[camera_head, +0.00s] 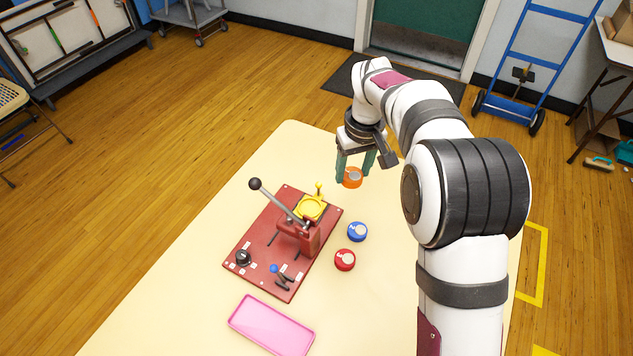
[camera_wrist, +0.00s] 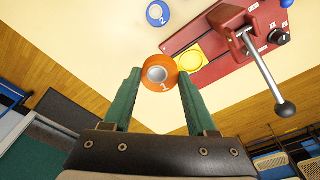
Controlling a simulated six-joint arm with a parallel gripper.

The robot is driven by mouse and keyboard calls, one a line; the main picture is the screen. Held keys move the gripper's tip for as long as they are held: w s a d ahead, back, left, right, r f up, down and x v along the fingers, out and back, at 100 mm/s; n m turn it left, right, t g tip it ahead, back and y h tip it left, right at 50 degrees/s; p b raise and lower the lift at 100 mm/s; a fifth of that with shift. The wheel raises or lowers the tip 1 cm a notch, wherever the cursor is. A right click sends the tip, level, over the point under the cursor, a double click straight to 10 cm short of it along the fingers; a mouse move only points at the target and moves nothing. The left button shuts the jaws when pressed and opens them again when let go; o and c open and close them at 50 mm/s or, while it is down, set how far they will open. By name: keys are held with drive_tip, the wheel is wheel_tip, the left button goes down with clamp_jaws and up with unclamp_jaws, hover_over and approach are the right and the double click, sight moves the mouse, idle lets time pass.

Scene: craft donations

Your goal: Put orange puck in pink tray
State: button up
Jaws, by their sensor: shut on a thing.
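The orange puck (camera_head: 352,178) is between the green fingers of my gripper (camera_head: 356,170) near the far end of the table. In the wrist view the orange puck (camera_wrist: 158,75) shows a pale round top and a number 1 between the two fingertips of my gripper (camera_wrist: 159,80). My gripper is shut on it. In the head view I cannot tell whether the puck is clear of the table. The pink tray (camera_head: 270,327) lies empty at the near edge of the picture, left of my arm. It is not visible in the wrist view.
A red press board (camera_head: 256,253) with a long lever, a yellow ring holder (camera_head: 311,208) and small knobs stands between my gripper and the tray. A blue puck (camera_head: 357,232) and a red puck (camera_head: 345,260) sit right of it. The table's left side is clear.

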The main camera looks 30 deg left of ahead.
drive_tip(key=s+d+r+m, duration=0.3)
drive_tip(key=d+r, duration=0.2)
drive_tip(key=d, duration=0.5)
drive_tip(key=s+d+r+m, duration=0.3)
drive_tip(key=s+d+r, duration=0.15)
drive_tip(key=d, duration=0.55)
drive_tip(key=s+a+f+n, duration=0.4)
drive_tip(key=s+a+f, duration=0.1)
drive_tip(key=a, duration=0.3)
drive_tip(key=s+a+f+n, duration=0.4)
drive_tip(key=s+a+f, duration=0.15)
drive_tip(key=a, duration=0.25)
drive_tip(key=s+a+f+n, duration=0.2)
drive_tip(key=s+f, duration=0.1)
drive_tip(key=s, duration=0.1)
drive_tip(key=s+a+f+n, duration=0.1)
drive_tip(key=s+f+n, duration=0.1)
drive_tip(key=s+f, duration=0.2)
drive_tip(key=s+a+f+n+g, duration=0.1)
drive_tip(key=s+a+f+n, duration=0.1)
drive_tip(key=s, duration=0.3)
drive_tip(key=shift+a+f+n, duration=0.35)
drive_tip(key=shift+f+n, duration=0.05)
drive_tip(key=shift+f, duration=0.75)
drive_tip(key=shift+f, duration=0.3)
drive_tip(key=shift+f, duration=0.6)
